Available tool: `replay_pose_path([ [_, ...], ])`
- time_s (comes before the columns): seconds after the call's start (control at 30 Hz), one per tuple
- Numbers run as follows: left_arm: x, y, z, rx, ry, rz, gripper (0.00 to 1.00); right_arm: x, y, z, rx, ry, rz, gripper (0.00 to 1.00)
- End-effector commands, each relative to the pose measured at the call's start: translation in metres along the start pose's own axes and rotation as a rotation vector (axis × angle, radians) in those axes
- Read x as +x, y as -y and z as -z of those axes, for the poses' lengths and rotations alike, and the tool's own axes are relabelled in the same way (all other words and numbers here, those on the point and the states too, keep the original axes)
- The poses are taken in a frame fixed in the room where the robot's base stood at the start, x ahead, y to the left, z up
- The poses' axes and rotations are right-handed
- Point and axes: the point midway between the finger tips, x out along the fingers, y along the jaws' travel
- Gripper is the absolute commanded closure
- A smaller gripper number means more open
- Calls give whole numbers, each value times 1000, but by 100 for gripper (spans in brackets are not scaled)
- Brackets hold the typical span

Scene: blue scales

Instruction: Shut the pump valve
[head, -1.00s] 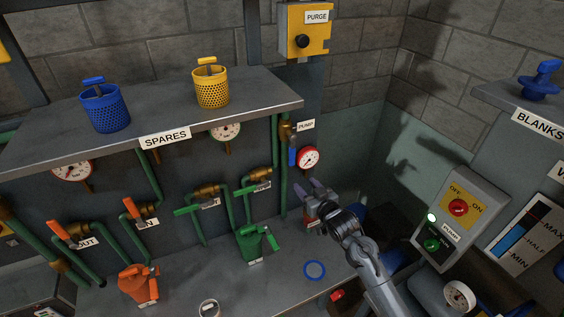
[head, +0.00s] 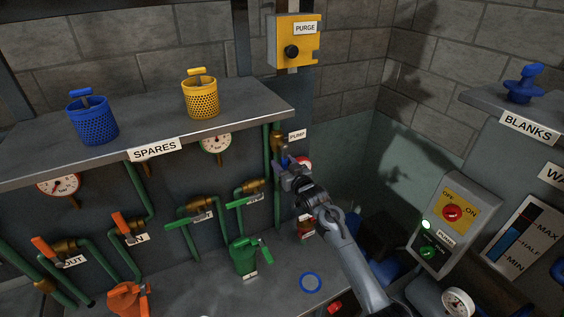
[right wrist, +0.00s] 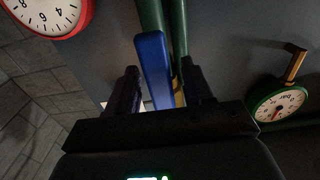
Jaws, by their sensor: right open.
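The pump valve has a blue lever handle (head: 284,156) on a brass body (head: 277,136), beside the PUMP label (head: 296,135) below the shelf's right end. In the right wrist view the blue handle (right wrist: 153,70) stands upright between my two dark fingers. My right gripper (head: 292,167) is at the handle in the head view, and its fingers (right wrist: 160,80) are open in the wrist view. A gap shows on each side of the handle, wider on the right. The hand partly hides the handle in the head view. My left gripper is not in view.
A red-rimmed gauge (head: 304,161) sits just right of the hand, partly hidden. Green pipes run behind the handle. The SPARES shelf (head: 225,113) juts out above left. Green-handled valves (head: 252,188) are to the left. A pump switch box (head: 442,230) is at right.

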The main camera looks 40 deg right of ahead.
Motion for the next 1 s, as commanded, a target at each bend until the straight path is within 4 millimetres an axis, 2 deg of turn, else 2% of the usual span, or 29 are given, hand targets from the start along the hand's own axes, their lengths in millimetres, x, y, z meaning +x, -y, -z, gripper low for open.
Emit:
replay_pose_path([
  [0.2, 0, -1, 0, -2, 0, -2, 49, 12, 0, 0, -1, 0, 0, 49],
  [0.57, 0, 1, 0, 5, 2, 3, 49, 14, 0, 0, -1, 0, 0, 49],
  [0.9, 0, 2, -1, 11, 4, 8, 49, 14, 0, 0, -1, 0, 0, 100],
  [1.0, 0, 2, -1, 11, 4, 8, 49, 14, 0, 0, -1, 0, 0, 100],
])
